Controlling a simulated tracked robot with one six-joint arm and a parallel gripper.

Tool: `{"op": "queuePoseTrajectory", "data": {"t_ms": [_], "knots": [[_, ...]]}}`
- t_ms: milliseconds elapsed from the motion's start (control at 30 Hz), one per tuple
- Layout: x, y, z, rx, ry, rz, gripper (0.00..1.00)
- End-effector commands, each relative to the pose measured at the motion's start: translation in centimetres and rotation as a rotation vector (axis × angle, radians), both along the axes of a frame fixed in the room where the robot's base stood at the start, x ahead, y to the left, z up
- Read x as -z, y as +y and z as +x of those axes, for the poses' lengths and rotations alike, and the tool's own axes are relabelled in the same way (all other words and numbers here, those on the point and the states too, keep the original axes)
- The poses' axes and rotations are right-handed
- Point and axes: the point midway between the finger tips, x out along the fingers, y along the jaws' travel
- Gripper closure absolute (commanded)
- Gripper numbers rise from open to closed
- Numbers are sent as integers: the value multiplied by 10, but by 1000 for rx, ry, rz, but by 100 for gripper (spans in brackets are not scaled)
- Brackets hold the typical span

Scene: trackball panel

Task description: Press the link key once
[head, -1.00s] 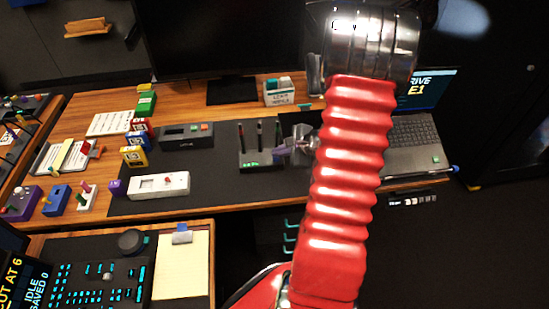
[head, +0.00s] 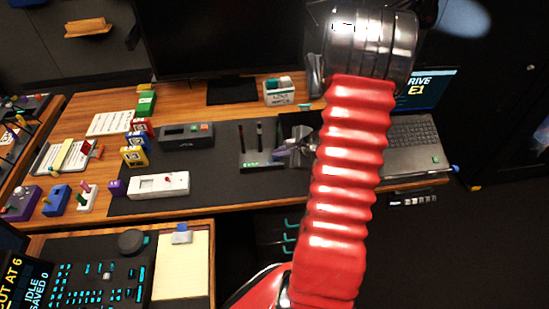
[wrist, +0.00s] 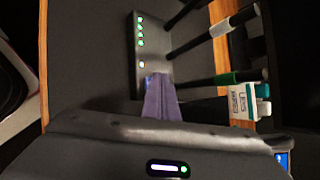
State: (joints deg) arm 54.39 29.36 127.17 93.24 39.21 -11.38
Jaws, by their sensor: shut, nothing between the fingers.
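A dark box (head: 255,164) with upright black rods stands on the desk mat in the head view, with small green lights along its front edge. My gripper (head: 278,155), with purple-grey fingers, is at the right end of the box. In the wrist view my gripper (wrist: 159,76) is shut and empty, its tips overlapping the box's near end. I cannot tell whether they touch.
A white wipes box (head: 280,93) stands behind. A laptop (head: 412,145) is to the right, partly behind my red arm. A grey device (head: 187,136) and a white device (head: 159,186) lie to the left. The mat between them and the rod box is clear.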

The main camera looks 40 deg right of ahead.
Motion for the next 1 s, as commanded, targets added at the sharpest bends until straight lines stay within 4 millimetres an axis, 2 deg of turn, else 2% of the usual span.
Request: {"op": "queuePoseTrajectory", "data": {"t_ms": [567,1000], "knots": [[-16,0,0,0,0,0,100],[-19,0,0,-1,0,-1,100]]}}
